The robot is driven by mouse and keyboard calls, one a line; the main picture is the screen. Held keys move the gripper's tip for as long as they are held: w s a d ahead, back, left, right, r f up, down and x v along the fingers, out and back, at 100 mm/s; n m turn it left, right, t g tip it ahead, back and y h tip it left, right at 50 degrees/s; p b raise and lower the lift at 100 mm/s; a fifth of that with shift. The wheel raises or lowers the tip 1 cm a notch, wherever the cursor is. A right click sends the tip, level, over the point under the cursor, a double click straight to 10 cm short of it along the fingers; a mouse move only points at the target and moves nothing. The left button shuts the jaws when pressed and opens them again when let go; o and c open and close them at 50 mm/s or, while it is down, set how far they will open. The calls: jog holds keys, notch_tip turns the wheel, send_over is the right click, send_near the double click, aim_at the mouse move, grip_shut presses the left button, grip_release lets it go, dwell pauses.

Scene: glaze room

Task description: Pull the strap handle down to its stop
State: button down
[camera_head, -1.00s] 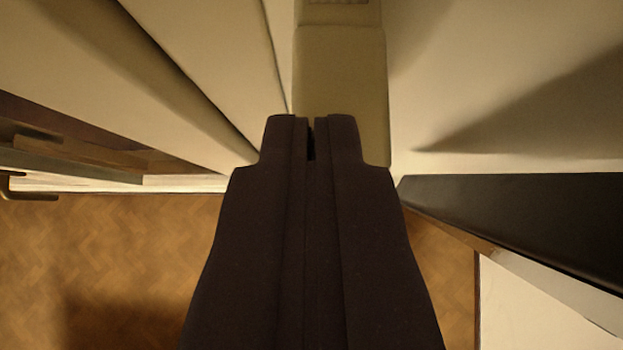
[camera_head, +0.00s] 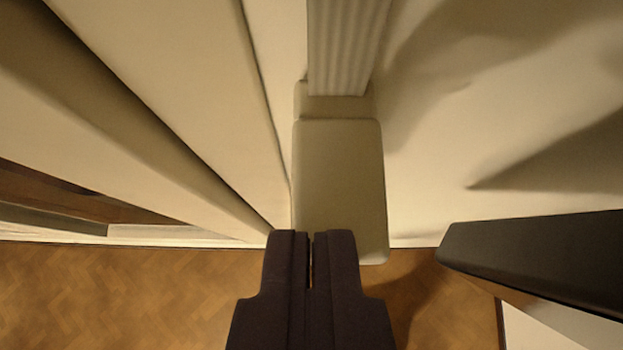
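The strap handle is a smooth beige block (camera_head: 338,180) with rounded corners, upright in the middle of the view. A ribbed pale strap (camera_head: 345,45) rises from a narrower collar at its top and leaves the picture. My dark gripper (camera_head: 311,245) points up from the bottom edge. Its fingertips overlap the handle's lower end in the picture; whether they touch it, I cannot tell. The fingers are nearly together, with a thin slit between them through which the floor colour shows. I see nothing held between them. The handle's lower left part is hidden behind the fingers.
Tall beige panels (camera_head: 170,90) slant close by on the left. A pale wall (camera_head: 500,90) with shadows lies on the right. A dark slab-like edge (camera_head: 540,255) juts in at lower right. Herringbone floor (camera_head: 120,295) lies below.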

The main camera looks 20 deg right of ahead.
notch_tip(320, 180, down, 7)
jog(key=b, duration=0.4)
jog(key=w+d+r+p+v, duration=0.15)
jog(key=p+v, duration=0.25)
jog(key=v, duration=0.9)
notch_tip(320, 180, down, 18)
jog(key=d+n+t+y+b, duration=0.2)
jog(key=t+b, duration=0.4)
jog(key=b, duration=2)
jog(key=shift+d+n+t+y+b, duration=0.35)
jog(key=shift+d+n+t+y, duration=0.1)
jog(key=shift+n, duration=0.35)
jog(key=shift+r, duration=0.1)
